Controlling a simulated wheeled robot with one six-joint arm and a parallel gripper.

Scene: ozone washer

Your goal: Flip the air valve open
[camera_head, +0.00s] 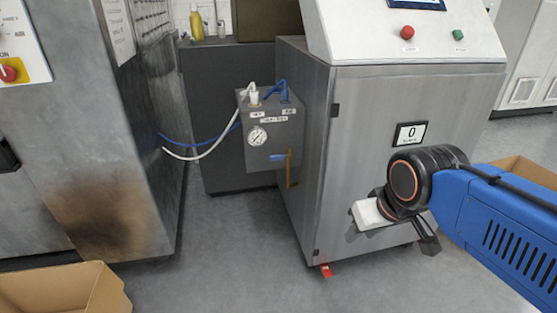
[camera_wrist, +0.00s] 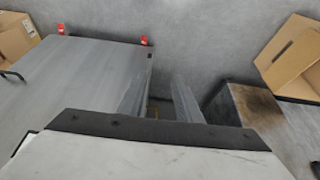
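The air valve (camera_head: 287,158) is on the front of a small grey box (camera_head: 268,128) on the left side of the steel cabinet. Its short blue lever points left, and a thin brass-coloured part hangs vertically by it. My gripper (camera_head: 390,228) is in front of the cabinet's front panel, to the right of the valve and apart from it. In the wrist view, the two grey fingers of my gripper (camera_wrist: 160,88) stand apart with nothing held between them. A small brownish patch shows low between them; I cannot tell what it is.
The steel cabinet (camera_head: 350,150) stands between my gripper and the valve box. A scorched metal machine (camera_head: 110,140) stands left, with open floor (camera_head: 230,240) between. White and blue hoses run to the box. Cardboard boxes (camera_head: 70,288) lie at left and right.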

